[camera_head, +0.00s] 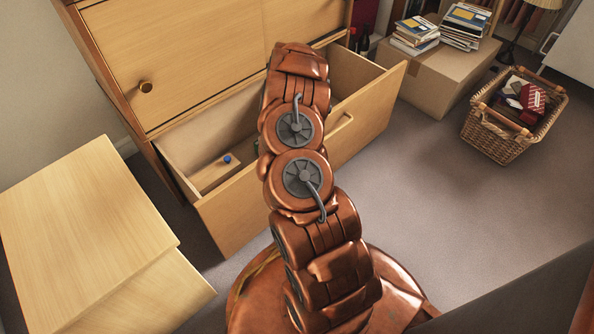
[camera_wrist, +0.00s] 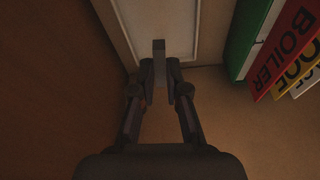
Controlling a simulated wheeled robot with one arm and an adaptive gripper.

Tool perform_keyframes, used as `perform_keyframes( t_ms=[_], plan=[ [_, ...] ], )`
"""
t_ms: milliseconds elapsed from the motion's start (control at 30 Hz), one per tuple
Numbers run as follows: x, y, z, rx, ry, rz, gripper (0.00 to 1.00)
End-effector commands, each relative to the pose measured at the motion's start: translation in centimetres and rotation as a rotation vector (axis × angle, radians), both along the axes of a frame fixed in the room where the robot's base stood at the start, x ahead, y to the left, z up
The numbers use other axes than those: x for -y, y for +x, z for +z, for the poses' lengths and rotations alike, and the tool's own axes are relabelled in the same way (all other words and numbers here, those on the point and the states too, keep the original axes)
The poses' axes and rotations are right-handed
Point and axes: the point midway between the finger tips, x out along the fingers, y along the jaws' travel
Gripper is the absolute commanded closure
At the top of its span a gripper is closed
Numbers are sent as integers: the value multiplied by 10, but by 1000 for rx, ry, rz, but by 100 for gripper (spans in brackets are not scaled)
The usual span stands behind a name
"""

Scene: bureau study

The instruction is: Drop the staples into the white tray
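In the wrist view my gripper (camera_wrist: 160,72) has its two fingers close together on a small grey upright block (camera_wrist: 158,52), which looks like the staples. Its lower end is between the fingertips. A pale, off-white rectangular thing with a raised rim (camera_wrist: 125,22), likely the white tray, lies beyond the fingertips at the top of the wrist view. The block overlaps it in the picture; I cannot tell the height between them. In the head view my arm reaches into the open drawer (camera_head: 238,208) and hides the gripper, staples and tray.
Green, red and yellow folders (camera_wrist: 285,55), one marked BOILER, stand right of the gripper. A blue round object (camera_head: 227,158) is at the drawer's left. A wooden cabinet (camera_head: 85,235) stands left; a wicker basket (camera_head: 493,138) and a cardboard box (camera_head: 440,75) stand right. Carpet between is clear.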

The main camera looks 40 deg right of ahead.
Motion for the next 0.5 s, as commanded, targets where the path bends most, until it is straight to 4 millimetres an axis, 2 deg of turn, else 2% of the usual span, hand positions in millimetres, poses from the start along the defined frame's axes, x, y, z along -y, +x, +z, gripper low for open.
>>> perform_keyframes(
  t_ms=[33,233,500],
  plan=[
    [0,0,0,0,0,0,79],
    [0,0,0,1,0,0,59],
    [0,0,0,1,0,0,59]
  ],
)
